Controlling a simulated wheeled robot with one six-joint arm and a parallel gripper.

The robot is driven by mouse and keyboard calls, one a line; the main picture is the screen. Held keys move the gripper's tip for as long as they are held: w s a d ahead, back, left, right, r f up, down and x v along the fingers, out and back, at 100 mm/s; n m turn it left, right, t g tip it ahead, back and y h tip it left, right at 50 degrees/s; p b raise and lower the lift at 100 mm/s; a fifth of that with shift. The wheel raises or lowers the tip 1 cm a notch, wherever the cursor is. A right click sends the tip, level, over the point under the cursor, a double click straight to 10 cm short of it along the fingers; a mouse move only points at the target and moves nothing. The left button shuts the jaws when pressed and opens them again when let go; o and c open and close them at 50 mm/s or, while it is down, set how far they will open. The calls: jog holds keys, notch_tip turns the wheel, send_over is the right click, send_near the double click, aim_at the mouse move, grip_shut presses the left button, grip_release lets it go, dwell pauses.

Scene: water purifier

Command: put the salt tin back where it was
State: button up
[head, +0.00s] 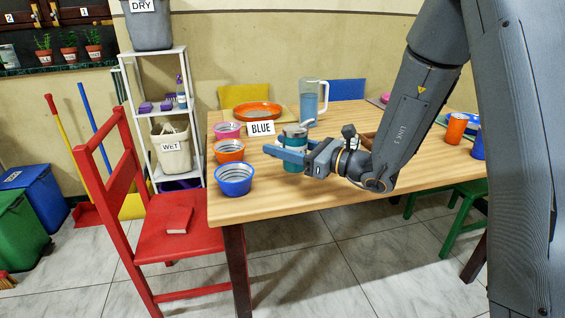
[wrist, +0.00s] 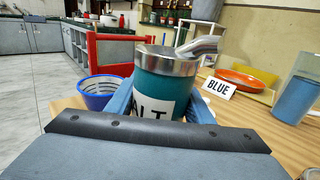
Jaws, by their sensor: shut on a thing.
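The salt tin is teal with a metal lid and a white label reading "ALT". It fills the middle of the wrist view (wrist: 165,85) and shows in the head view (head: 294,134), partly behind my fingers. A pale, bent spout or handle sticks up at its lid's right side. My gripper (head: 276,146) is shut on the tin, with one blue finger on each side. The tin looks upright at the near left part of the table; I cannot tell whether its base touches the wood. The label's first letter is hidden by a finger.
A blue bowl (head: 234,179), an orange bowl (head: 229,151) and a pink bowl (head: 227,130) line the wooden table's (head: 262,206) left edge. A "BLUE" sign (head: 261,128), an orange plate (head: 257,109) and a water jug (head: 309,102) stand behind. A red chair (head: 182,243) is left.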

jog(key=shift+f, duration=2)
jog(key=shift+f+b, duration=0.15)
jog(key=shift+b, duration=0.2)
jog(key=o, duration=1.3)
jog(key=shift+s+r, duration=0.1)
jog(key=shift+r, duration=0.1)
jog(key=v, duration=1.1)
jog(key=shift+s+d+p, duration=0.1)
jog(key=shift+d+p, duration=0.2)
jog(key=shift+p, duration=0.1)
jog(key=shift+d, duration=0.1)
